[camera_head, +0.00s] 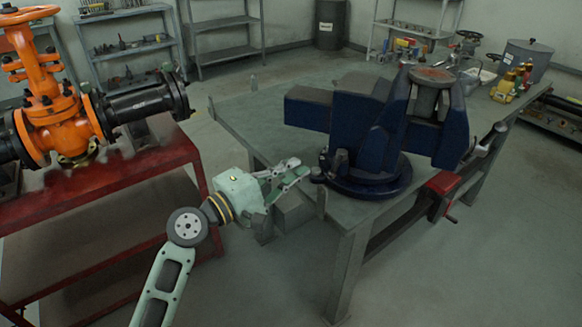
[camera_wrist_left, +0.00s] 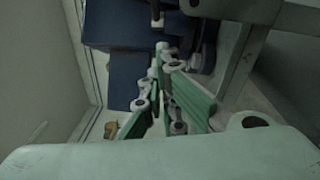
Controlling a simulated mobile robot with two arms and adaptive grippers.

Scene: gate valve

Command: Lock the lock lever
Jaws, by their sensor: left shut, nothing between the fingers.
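A large dark blue bench vise (camera_head: 390,130) stands on the workbench on a round swivel base (camera_head: 372,180). It also shows in the left wrist view (camera_wrist_left: 115,25). A small dark lever (camera_head: 319,174), which looks like the lock lever, sticks out at the base's left side. My left gripper (camera_head: 300,170) is shut and empty, with its fingertips just left of this lever; I cannot tell whether they touch it. In the left wrist view its green fingers (camera_wrist_left: 157,72) come together pointing toward the vise base. My right gripper is not in view.
The vise stands near a corner of the grey workbench (camera_head: 238,117). An orange gate valve (camera_head: 50,110) sits on a red table (camera_head: 110,175) at left. The vise's handle (camera_head: 490,140) sticks out at right. Shelves line the back wall. The floor in front is clear.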

